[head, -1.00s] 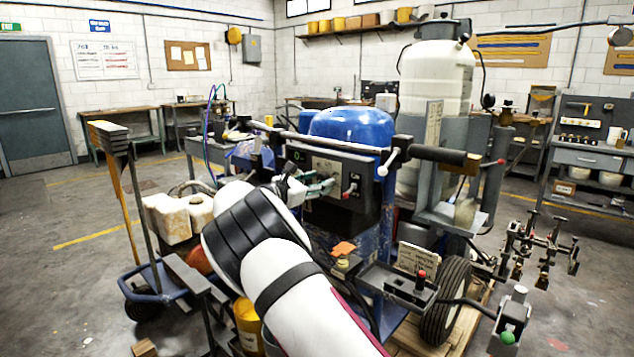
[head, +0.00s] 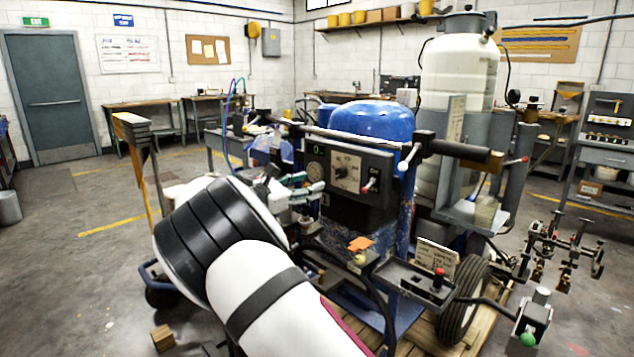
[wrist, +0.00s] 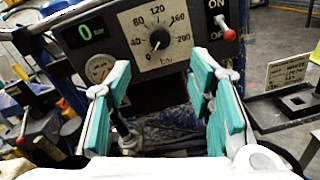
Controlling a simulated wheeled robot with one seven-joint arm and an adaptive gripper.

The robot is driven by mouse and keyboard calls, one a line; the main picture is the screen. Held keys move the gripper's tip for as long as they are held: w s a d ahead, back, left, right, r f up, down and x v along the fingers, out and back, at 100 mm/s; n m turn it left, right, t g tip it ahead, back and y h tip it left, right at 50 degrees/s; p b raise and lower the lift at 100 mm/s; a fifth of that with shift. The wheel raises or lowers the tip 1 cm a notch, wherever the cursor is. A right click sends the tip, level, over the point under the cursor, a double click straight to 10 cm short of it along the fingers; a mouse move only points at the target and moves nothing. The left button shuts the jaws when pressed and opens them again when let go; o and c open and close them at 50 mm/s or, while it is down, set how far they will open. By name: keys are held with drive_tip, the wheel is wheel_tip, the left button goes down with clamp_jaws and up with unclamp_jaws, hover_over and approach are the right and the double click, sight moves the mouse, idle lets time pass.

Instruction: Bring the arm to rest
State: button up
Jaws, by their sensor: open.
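My arm (head: 270,290) reaches up from the bottom of the head view toward the line striper's control panel (head: 350,172). My gripper (head: 303,188) is just in front of the panel, partly hidden by my wrist. In the wrist view my gripper (wrist: 160,100) has its teal finger pads spread wide with nothing between them. The panel fills the top of that view, with a pressure dial (wrist: 158,38), a green display reading 0 (wrist: 84,31) and a red-tipped ON/OFF switch (wrist: 228,34). I cannot tell whether the fingers touch anything.
The striper's blue tank (head: 372,120) and white tank (head: 458,75) stand behind the panel. A handlebar (head: 455,150) crosses at the right. Open floor (head: 60,250) lies to the left.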

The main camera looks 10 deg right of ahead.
drive_tip(key=shift+s+a, duration=0.15)
drive_tip(key=shift+a, duration=0.1)
